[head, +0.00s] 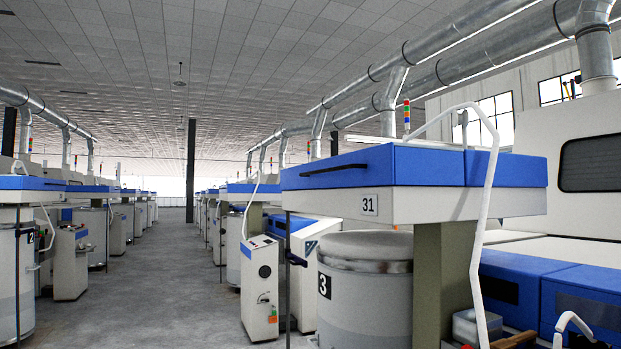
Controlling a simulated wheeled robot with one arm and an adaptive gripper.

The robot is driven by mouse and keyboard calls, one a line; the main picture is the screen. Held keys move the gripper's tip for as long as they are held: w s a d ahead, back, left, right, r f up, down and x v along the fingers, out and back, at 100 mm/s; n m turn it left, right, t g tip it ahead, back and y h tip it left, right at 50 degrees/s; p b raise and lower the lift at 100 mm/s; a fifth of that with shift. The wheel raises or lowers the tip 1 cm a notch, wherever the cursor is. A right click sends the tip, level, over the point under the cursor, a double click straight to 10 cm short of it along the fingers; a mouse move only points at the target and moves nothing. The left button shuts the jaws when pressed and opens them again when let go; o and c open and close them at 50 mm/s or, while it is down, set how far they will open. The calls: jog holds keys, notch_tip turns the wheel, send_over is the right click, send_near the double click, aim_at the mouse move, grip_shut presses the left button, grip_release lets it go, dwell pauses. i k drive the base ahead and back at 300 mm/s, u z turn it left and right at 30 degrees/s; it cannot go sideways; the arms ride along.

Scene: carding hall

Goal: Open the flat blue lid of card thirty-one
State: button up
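Card thirty-one stands right of centre in the head view, with a plate (369,204) reading 31 on its white front edge. Its flat blue lid (430,166) lies level on top of the white body (440,206) and looks closed. A dark bar handle (334,169) runs along the lid's left front face. A white bent tube (487,200) rises in front of the lid's right part and hides a strip of it. My gripper is not in view.
A grey can (365,285) marked 3 stands under the card's overhang, beside a thick post (443,285). A white control cabinet (261,290) stands left of it. The aisle floor (165,290) is clear between the rows. Blue covers (530,285) fill the lower right.

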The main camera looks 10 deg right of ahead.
aim_at(390, 163)
jog(key=u, duration=0.8)
jog(key=i, duration=0.95)
jog(key=u, duration=0.5)
jog(key=i, duration=0.7)
jog(key=z, duration=0.3)
